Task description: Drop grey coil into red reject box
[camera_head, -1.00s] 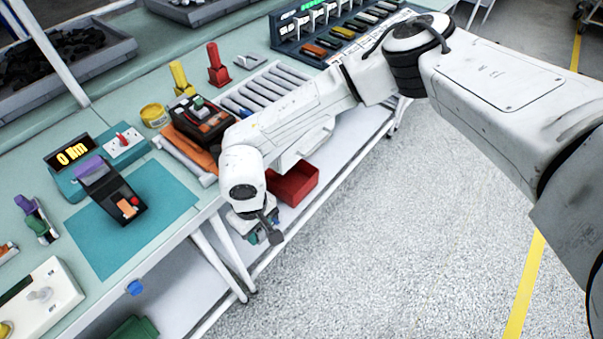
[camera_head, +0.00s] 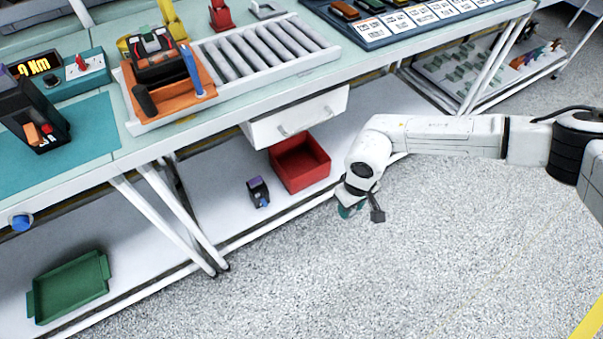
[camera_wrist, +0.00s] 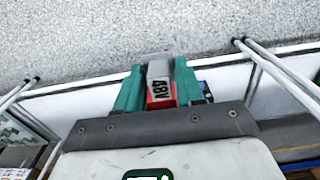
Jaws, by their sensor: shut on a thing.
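My gripper (camera_head: 350,208) hangs in front of the bench, to the right of the red reject box in the head view. In the wrist view its two teal fingers (camera_wrist: 160,88) are shut on the grey coil (camera_wrist: 159,72), a grey block marked 48V. The coil is mostly hidden in the head view. The red reject box (camera_head: 301,163) is open-topped and stands on the lower shelf below a white drawer. Its visible inside looks empty. A red patch shows by the coil in the wrist view; I cannot tell whether it is the box.
A dark block with a purple top (camera_head: 258,192) stands on the lower shelf (camera_head: 215,195), left of the red box. A green tray (camera_head: 70,288) lies further left. The white drawer (camera_head: 297,118) and bench top overhang the shelf. The floor on the right is clear.

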